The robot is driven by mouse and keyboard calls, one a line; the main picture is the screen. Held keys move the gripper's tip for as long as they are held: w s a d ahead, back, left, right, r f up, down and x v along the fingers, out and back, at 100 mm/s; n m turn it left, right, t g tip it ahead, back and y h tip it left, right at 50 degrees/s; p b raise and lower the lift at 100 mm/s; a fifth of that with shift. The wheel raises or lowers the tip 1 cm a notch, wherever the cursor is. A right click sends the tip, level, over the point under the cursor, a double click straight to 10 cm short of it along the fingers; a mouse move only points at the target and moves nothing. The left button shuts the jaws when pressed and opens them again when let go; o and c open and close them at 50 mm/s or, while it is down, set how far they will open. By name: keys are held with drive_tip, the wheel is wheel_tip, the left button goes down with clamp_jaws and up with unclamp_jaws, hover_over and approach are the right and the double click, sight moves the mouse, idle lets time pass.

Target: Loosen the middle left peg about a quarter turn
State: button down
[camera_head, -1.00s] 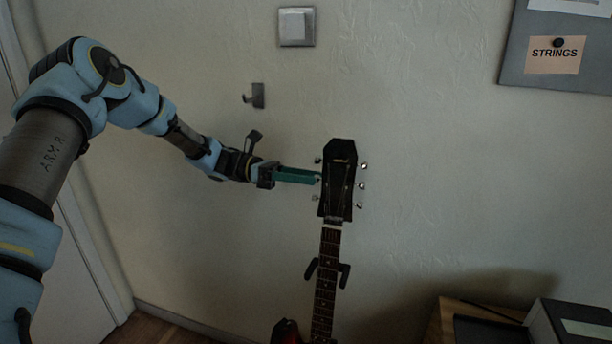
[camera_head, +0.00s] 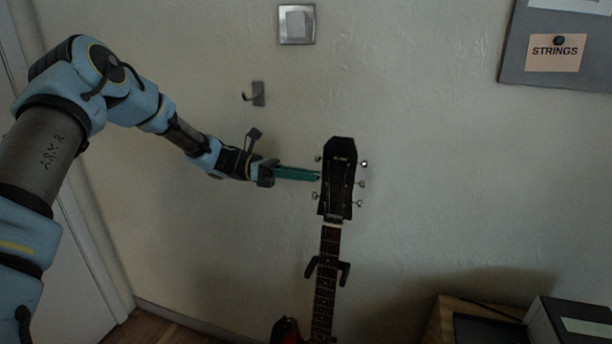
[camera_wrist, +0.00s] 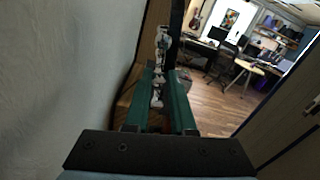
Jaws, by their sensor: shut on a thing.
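A dark guitar headstock (camera_head: 339,190) stands upright against the wall, with metal pegs down both sides. My gripper (camera_head: 318,176) reaches in from the left, its teal fingers shut on the middle left peg, which they hide in the head view. The upper left peg (camera_head: 317,159) and lower left peg (camera_head: 315,196) show just above and below the fingertips. In the wrist view, the shiny middle left peg (camera_wrist: 158,77) appears between the fingers, in line with other pegs. Its exact turn angle cannot be told.
The guitar neck (camera_head: 326,270) hangs in a dark wall hanger (camera_head: 345,272). A wall hook (camera_head: 257,94) and a switch (camera_head: 296,25) are above my gripper. A board with a STRINGS note (camera_head: 555,54) is upper right. A cabinet (camera_head: 450,318) stands lower right.

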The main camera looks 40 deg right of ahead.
drive_tip(key=shift+a+f+m+b, duration=0.1)
drive_tip(key=shift+f+m+b, duration=0.05)
drive_tip(key=shift+m+b, duration=7.85)
drive_tip(key=m+p, duration=0.2)
drive_tip(key=shift+m, duration=0.3)
drive_tip(key=c, duration=0.8)
unclamp_jaws()
drive_tip(key=shift+o, duration=0.2)
drive_tip(key=b+v, duration=0.1)
drive_tip(key=v, duration=0.9)
drive_tip(key=shift+w+a, duration=0.2)
drive_tip(key=shift+w, duration=0.1)
